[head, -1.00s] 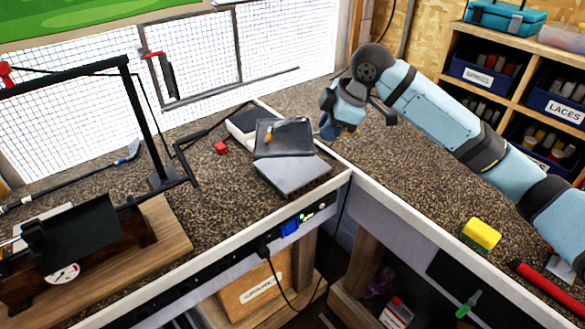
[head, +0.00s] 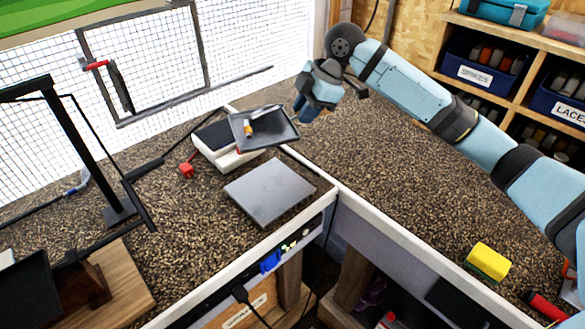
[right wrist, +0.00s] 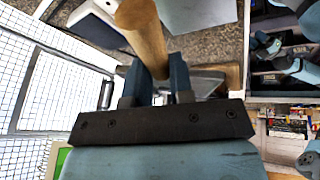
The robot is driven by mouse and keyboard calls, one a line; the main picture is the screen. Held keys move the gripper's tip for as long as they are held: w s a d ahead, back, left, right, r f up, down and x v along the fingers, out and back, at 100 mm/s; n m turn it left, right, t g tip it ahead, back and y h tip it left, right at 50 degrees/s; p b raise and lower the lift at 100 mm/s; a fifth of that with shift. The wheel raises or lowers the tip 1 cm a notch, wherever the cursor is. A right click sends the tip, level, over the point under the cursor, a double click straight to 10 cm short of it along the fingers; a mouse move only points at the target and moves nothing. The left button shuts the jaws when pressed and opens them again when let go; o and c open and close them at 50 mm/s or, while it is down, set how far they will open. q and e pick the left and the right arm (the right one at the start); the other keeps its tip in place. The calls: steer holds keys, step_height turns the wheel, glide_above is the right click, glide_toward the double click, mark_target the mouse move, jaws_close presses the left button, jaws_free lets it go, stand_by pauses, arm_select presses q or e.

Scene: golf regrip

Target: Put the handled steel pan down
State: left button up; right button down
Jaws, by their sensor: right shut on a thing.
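The steel pan (head: 275,137) is a dark, shallow square tray with a small orange-and-white item (head: 249,128) in it. It is tilted in the head view and looks raised above the bench. My right gripper (head: 308,108) is at the pan's right side. In the right wrist view, its two fingers (right wrist: 160,82) are shut on a round wooden handle (right wrist: 143,32). The join between handle and pan is hidden. A flat grey square plate (head: 270,190) lies on the bench in front of the pan, with nothing on it. My left gripper is out of view.
A white box with a dark top (head: 215,138) stands just behind and left of the pan, partly covered by it. A red clip (head: 187,169) lies left of it. A yellow block (head: 489,260) is on the right bench. The brown speckled bench (head: 350,150) has free room right of the plate.

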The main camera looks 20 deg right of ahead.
step_height(320, 180, down, 16)
steer(key=shift+w+d+f, duration=0.1)
steer(key=c, duration=1.1)
jaws_free()
steer(key=shift+o, duration=0.5)
steer(key=v, duration=1.2)
